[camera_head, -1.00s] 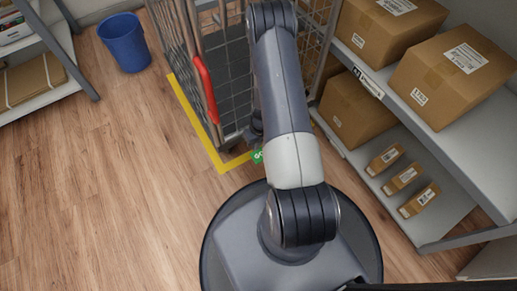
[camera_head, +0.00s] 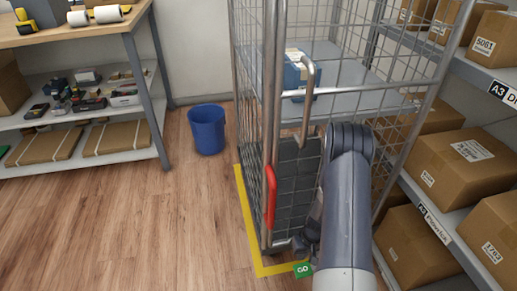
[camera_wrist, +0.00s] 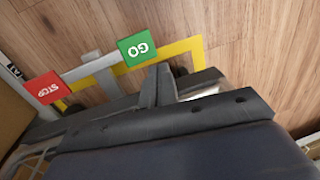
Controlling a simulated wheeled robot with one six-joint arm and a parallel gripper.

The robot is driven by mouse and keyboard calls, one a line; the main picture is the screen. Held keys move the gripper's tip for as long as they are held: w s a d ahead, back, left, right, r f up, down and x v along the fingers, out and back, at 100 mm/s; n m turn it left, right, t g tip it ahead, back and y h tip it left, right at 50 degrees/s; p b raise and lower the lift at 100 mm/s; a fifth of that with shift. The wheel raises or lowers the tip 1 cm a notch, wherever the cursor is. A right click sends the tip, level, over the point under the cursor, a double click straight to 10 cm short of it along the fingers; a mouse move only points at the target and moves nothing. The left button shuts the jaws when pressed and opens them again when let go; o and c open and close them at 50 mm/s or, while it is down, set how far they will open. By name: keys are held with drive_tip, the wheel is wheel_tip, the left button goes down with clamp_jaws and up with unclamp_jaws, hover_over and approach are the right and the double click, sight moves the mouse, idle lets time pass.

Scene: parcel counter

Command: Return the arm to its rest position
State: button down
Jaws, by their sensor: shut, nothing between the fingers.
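My arm (camera_head: 346,215) is folded in front of the roll cage in the head view, its upper link running toward the bottom edge. My gripper shows only in part in the head view (camera_head: 306,240), low beside the cage's lower front corner and above a green GO sign (camera_head: 303,270). In the wrist view my gripper (camera_wrist: 158,78) is shut and empty. Its fingers point toward the floor, near the green GO sign (camera_wrist: 140,50). A red STOP sign (camera_wrist: 42,88) lies further left there.
The wire roll cage (camera_head: 268,120) with a red handle (camera_head: 270,195) stands close left of my arm, inside a yellow floor line (camera_head: 250,225). Shelves with cartons (camera_head: 445,165) stand close on the right. A blue bin (camera_head: 207,130) and open floor (camera_head: 150,220) lie left.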

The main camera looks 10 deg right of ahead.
sight(300, 272)
drive_tip(key=f+b, duration=0.1)
drive_tip(key=f, duration=0.3)
drive_tip(key=d+f+b, duration=0.1)
drive_tip(key=f+b, duration=0.1)
drive_tip(key=f, duration=0.2)
drive_tip(key=f+b, duration=0.1)
drive_tip(key=f, duration=0.3)
drive_tip(key=shift+s+d+b, duration=0.1)
drive_tip(key=shift+d+b, duration=0.25)
